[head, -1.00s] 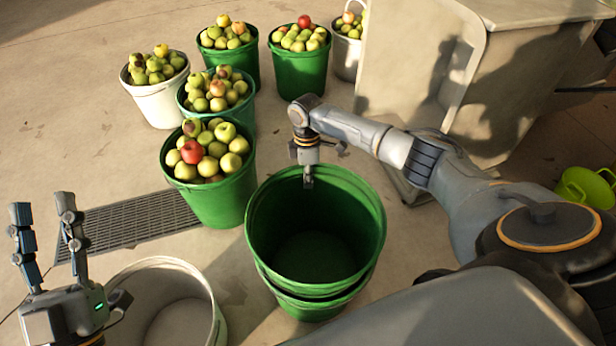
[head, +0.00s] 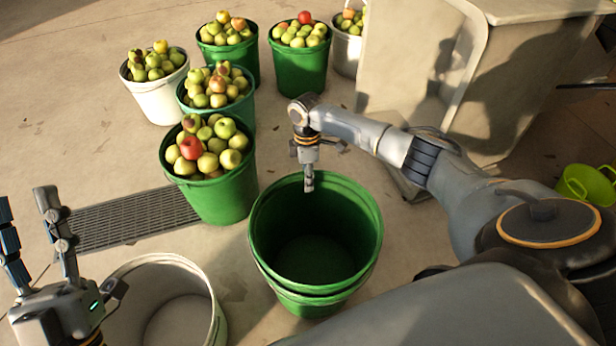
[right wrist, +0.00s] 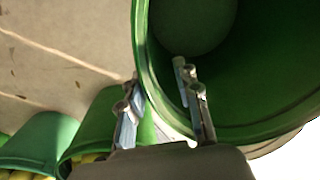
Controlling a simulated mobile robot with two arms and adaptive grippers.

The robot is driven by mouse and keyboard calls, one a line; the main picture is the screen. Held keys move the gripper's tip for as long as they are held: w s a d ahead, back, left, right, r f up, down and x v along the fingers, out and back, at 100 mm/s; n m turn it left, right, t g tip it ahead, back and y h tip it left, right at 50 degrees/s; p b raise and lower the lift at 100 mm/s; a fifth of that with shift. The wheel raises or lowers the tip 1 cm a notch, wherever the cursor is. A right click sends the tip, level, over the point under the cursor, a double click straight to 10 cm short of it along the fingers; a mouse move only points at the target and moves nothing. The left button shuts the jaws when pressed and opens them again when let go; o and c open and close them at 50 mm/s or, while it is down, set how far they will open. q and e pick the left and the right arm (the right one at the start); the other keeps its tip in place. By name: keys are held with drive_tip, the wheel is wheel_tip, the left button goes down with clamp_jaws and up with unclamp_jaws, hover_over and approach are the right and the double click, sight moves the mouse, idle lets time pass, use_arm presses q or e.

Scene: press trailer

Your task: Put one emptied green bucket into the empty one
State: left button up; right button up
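Two green buckets stand nested: the upper green bucket (head: 262,240) is empty and sits inside the lower green bucket (head: 310,306), whose lower part shows beneath it. My right gripper (head: 308,180) is at the far rim of the upper bucket. In the right wrist view the right gripper (right wrist: 160,105) has its fingers spread, one inside the upper bucket (right wrist: 145,60) and one outside, with the rim between and gaps visible. My left gripper (head: 25,232) is open and empty at the lower left, beside a white bucket.
The empty white bucket (head: 210,300) stands left of the nested pair. Several apple-filled buckets, including a near green one (head: 225,195), stand behind. A floor grate (head: 130,218) lies at left. A large grey bin (head: 400,90) and a lime bucket (head: 575,182) are at right.

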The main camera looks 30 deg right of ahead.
wheel_tip(320, 180, up, 12)
drive_tip(key=w, duration=0.1)
drive_tip(key=shift+w+d, duration=0.3)
drive_tip(key=shift+d, duration=0.1)
idle(1.0)
